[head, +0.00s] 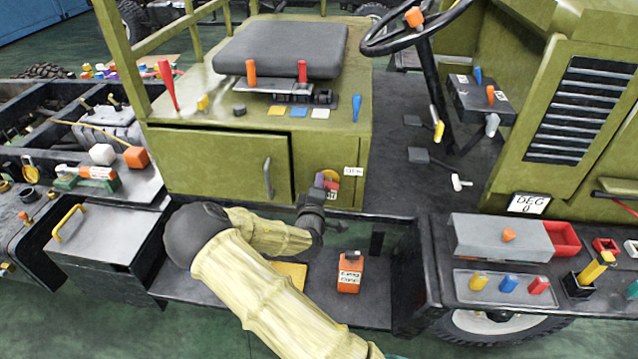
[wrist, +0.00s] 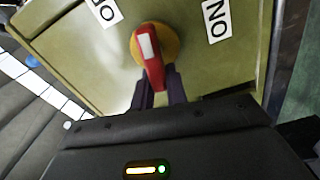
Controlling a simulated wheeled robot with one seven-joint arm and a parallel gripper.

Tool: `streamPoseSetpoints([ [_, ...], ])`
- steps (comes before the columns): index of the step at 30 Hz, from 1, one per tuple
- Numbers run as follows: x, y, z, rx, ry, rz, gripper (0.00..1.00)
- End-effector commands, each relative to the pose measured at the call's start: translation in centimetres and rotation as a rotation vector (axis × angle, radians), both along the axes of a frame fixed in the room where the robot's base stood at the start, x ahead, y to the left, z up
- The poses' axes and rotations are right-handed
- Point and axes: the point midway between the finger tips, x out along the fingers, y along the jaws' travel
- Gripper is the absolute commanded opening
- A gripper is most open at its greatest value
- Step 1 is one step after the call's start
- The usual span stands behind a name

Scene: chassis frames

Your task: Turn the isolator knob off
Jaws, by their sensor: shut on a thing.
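The isolator knob is a red handle with a white stripe on a round yellow-orange base. In the head view the knob (head: 331,175) is on the green panel below the seat, partly hidden by my gripper (head: 319,183). In the wrist view the red handle (wrist: 150,62) runs from the yellow base (wrist: 172,40) down between my fingertips (wrist: 159,84). My gripper is shut on the handle's near end. An ON label (wrist: 216,20) is at right of the knob, and a partly cropped label beginning with O (wrist: 105,11) is at left.
A green door with a handle (head: 267,177) is left of the knob. A grey seat (head: 281,49) and upright levers are above. An orange box (head: 349,273) stands on the lower step. The steering column (head: 436,90) rises to the right.

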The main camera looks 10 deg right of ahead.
Motion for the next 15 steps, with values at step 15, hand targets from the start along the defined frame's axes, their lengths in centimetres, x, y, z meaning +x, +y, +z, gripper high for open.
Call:
streamPoseSetpoints([
  [15,0.06,0.26,-0.61,-0.191,0.063,0.005,0.0],
])
